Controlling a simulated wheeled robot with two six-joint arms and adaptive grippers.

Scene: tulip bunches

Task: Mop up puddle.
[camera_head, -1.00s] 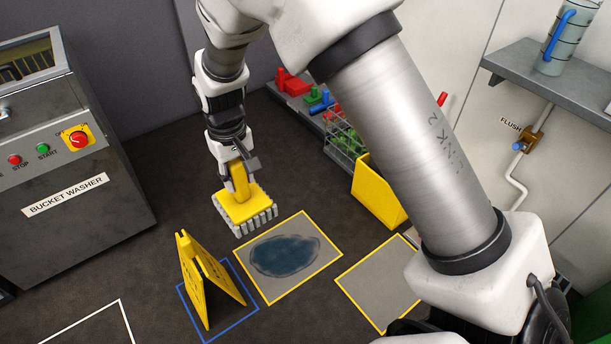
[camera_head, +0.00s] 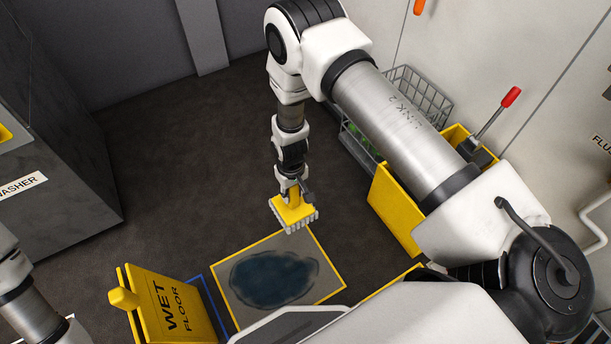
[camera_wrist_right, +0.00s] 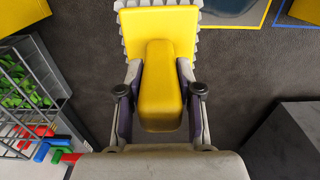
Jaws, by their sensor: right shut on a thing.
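The dark blue puddle (camera_head: 274,279) lies on a grey floor patch with a yellow outline (camera_head: 331,270). It is partly visible at the top of the right wrist view (camera_wrist_right: 235,6). My right gripper (camera_head: 292,188) is shut on the yellow handle (camera_wrist_right: 160,90) of a yellow mop block (camera_head: 293,212) with a pale fringe. The mop block is by the far edge of the patch, beyond the puddle and apart from it in the picture. Its height above the floor is hard to tell. My left gripper is out of view.
A yellow wet floor sign (camera_head: 172,308) stands left of the patch. A yellow bucket (camera_head: 396,212) with a red-tipped lever stands to the right, near a wire basket (camera_head: 425,97). Dark floor is clear behind the patch.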

